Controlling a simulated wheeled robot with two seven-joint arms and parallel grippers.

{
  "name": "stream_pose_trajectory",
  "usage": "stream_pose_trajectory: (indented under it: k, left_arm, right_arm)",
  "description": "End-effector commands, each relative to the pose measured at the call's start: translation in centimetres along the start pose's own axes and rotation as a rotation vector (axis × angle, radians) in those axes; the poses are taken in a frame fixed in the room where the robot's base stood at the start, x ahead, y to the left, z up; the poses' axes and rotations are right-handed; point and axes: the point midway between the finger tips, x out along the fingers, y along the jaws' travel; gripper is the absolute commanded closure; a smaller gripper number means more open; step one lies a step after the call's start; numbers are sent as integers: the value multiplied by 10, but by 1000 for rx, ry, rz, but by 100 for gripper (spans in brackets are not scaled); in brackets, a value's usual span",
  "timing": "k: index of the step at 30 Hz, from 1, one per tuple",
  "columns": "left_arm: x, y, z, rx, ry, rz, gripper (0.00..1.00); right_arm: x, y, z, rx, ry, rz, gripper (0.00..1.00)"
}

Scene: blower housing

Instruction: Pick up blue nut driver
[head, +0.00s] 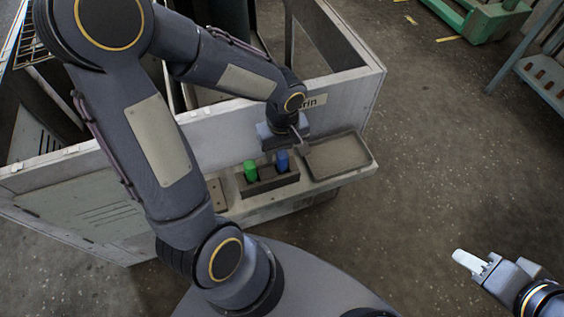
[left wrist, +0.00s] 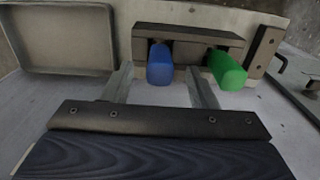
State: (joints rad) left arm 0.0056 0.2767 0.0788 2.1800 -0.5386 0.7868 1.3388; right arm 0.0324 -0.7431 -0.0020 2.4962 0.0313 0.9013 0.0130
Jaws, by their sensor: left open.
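The blue nut driver (head: 282,161) stands in a dark holder (head: 262,187) on the housing's front ledge, handle up. In the left wrist view its blue handle (left wrist: 160,64) lies between the two finger lines, nearer the left finger. My left gripper (head: 301,141) is open and empty, just above and beside the blue handle. Its spread fingers (left wrist: 163,88) also show in the left wrist view; contact with the handle cannot be told. My right gripper (head: 472,262) is at the lower right, far from the holder, over the floor.
A green-handled tool (head: 250,170) stands in the same holder beside the blue one, also seen in the left wrist view (left wrist: 227,70). A shallow empty tray (head: 338,157) lies to the right. The white housing wall (head: 225,135) rises behind.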

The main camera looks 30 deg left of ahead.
Motion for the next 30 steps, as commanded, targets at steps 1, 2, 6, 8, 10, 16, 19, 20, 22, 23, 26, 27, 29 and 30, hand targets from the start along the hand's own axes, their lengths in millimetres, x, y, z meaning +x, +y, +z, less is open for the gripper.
stream_pose_trajectory:
  k: [1,2,6,8,10,16,19,20,22,23,26,27,29,30]
  left_arm:
    - [10,-1,-1,-1,-5,-4,47]
    - [15,-1,-2,0,-4,-5,47]
    - [35,-1,-3,1,-4,-4,47]
    - [40,-1,-3,0,-3,-2,47]
    - [42,0,-3,0,-2,0,47]
    - [42,0,-3,0,-1,0,47]
    - [42,0,-3,0,-1,0,58]
    - [42,0,-3,0,-1,0,62]
    - [42,0,-3,0,-1,0,71]
    - [42,0,-3,0,-1,0,75]
    - [42,0,-3,0,-1,0,88]
    - [42,0,-3,0,-1,0,93]
    - [42,0,-3,0,-1,0,100]
    - [42,0,-3,0,-1,1,100]
  right_arm:
    - [2,1,1,0,0,0,64]
    - [3,2,2,0,0,0,64]
    - [7,3,4,0,0,0,64]
    - [8,4,4,0,0,0,64]
    - [8,4,4,0,-1,0,64]
    - [8,3,4,0,-1,0,64]
    - [8,3,4,0,-1,0,64]
    - [8,3,4,0,-1,0,64]
    - [8,3,4,0,-1,0,64]
    - [8,3,4,0,-1,0,64]
    - [8,3,4,0,-1,0,64]
    - [8,3,4,0,-1,0,64]
    - [8,3,4,0,-1,0,64]
    - [8,3,4,0,-1,0,64]
